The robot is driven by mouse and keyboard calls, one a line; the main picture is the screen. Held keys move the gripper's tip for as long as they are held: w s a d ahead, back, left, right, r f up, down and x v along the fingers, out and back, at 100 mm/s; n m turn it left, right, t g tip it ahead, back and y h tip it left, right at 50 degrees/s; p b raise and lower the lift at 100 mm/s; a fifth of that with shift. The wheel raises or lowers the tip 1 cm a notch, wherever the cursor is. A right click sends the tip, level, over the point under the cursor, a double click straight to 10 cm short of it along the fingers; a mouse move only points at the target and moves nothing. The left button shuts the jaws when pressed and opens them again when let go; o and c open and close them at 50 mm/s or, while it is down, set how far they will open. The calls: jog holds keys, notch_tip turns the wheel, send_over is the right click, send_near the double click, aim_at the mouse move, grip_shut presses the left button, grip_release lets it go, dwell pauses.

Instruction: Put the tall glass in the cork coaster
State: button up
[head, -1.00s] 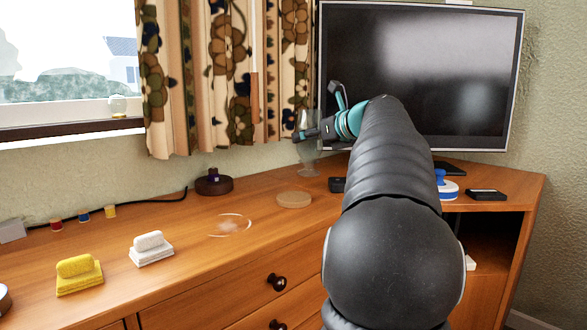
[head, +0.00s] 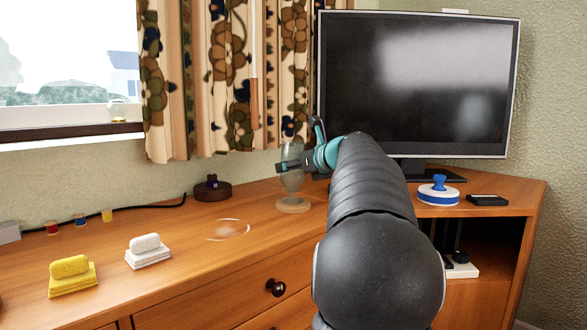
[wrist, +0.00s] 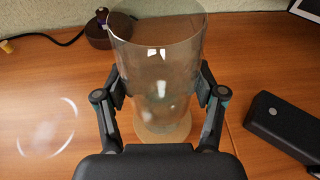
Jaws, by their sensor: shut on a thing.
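The tall clear glass (head: 292,182) is upright in my gripper (head: 284,166). In the wrist view the fingers of my gripper (wrist: 160,92) press on both sides of the glass (wrist: 155,50). The round cork coaster (head: 293,206) lies on the wooden cabinet top, directly below the glass in the head view. The coaster (wrist: 178,132) also shows under and through the glass in the wrist view.
A dark round stand (head: 212,190) is behind to the left, and a clear dish-like ring (head: 228,229) lies left of the coaster. A black box (wrist: 285,125) sits to the right in the wrist view. The monitor (head: 415,85) stands at the back right.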

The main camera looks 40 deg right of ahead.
jog(key=o, duration=1.4)
jog(key=shift+f, duration=0.1)
jog(key=shift+o, duration=0.2)
jog(key=shift+s+r, duration=0.2)
jog(key=p+v, duration=0.1)
jog(key=v, duration=1)
jog(key=shift+s, duration=0.35)
